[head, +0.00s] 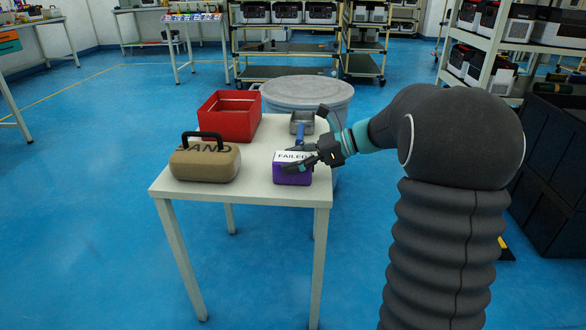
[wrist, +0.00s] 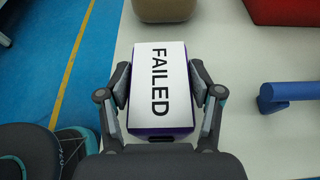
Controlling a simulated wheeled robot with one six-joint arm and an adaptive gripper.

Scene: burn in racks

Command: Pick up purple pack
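The purple pack (head: 292,176) stands near the front right corner of the white table, its white top label reading FAILED. In the wrist view the pack (wrist: 162,85) lies between the two fingers of my gripper (wrist: 160,88), one finger along each long side. Both fingers are very close to the pack's sides, and I cannot tell whether they press on it. In the head view my gripper (head: 312,156) reaches in from the right at the pack's top. The pack appears to rest on the table.
A grey bin (head: 310,92) stands behind.

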